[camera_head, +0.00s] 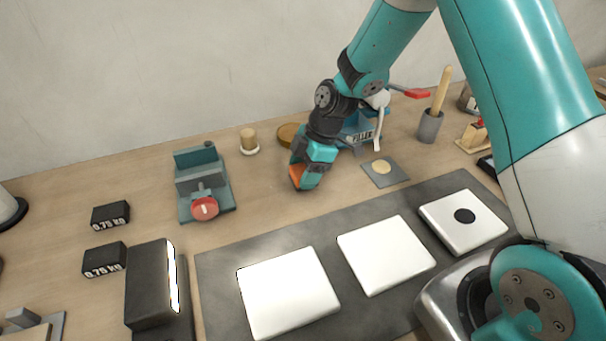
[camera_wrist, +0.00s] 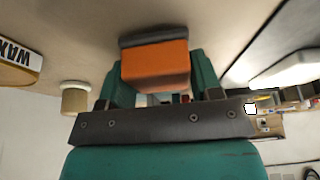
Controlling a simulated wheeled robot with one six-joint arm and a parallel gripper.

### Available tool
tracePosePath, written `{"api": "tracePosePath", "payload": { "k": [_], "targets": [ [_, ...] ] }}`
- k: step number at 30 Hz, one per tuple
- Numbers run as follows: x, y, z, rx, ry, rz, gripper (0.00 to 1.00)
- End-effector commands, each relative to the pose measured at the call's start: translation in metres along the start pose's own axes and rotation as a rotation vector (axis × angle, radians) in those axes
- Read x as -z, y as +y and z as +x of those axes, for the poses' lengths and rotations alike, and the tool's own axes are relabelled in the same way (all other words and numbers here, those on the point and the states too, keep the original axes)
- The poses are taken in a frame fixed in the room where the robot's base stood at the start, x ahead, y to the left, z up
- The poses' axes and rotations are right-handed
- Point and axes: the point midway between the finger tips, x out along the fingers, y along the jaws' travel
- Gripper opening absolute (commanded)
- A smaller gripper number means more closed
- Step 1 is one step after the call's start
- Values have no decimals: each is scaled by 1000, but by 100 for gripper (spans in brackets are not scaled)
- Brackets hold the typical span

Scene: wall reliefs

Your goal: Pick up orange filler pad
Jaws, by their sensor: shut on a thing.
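The orange filler pad (camera_wrist: 155,62) is a small orange block with a dark grey face, between the two teal fingers of my gripper (camera_wrist: 157,85) in the wrist view. In the head view, my gripper (camera_head: 303,183) is low over the wooden table, left of the grey square plate, and is shut on the pad. Only part of the orange pad (camera_head: 295,174) shows there beside the finger. I cannot tell whether the pad touches the table.
A blue bin marked FILLER (camera_head: 359,135) stands behind my arm. A grey plate with a pale disc (camera_head: 384,183) lies to the right. White tiles (camera_head: 288,293) lie on a dark mat (camera_head: 222,268) in front. A teal vise-like device (camera_head: 203,180) stands left.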

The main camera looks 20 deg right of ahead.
Motion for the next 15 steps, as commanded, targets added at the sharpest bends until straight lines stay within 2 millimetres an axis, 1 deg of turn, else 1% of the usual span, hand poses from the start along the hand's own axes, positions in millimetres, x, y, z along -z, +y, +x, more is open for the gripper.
{"api": "tracePosePath", "payload": {
  "k": [5,9,15],
  "targets": [
    [14,1,-34,-8,1,-4,34],
    [31,1,-75,-9,0,-5,34],
    [52,0,-128,-6,-1,-4,34]
  ]
}}
